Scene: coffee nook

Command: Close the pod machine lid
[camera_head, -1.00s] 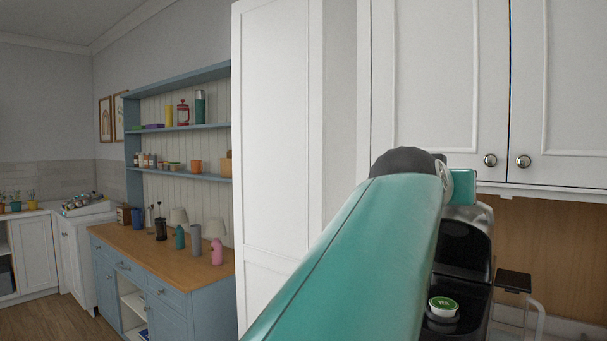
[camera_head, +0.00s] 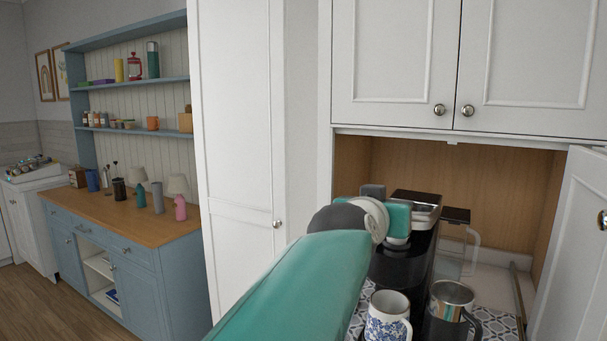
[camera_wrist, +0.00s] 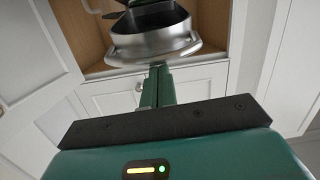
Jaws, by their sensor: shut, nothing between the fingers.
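The pod machine (camera_head: 405,262) is black with a silver-edged top and stands in the cabinet opening in the head view. Its lid (camera_head: 424,211) looks lowered and roughly level, and no pod shows; my arm hides part of its left side, so I cannot tell if it is fully shut. In the wrist view a black round part with a silver rim (camera_wrist: 165,48), probably the lid, is just beyond my fingertips. My gripper (camera_wrist: 158,70) is shut and empty, with its tips close to that rim; contact is unclear. In the head view my arm mostly hides it.
A blue-and-white mug (camera_head: 386,318) and a metal mug (camera_head: 452,305) stand in front of the machine. A clear container (camera_head: 458,255) is beside it. An open white door (camera_head: 575,240) bounds the right, and a tall white cabinet (camera_head: 240,130) the left.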

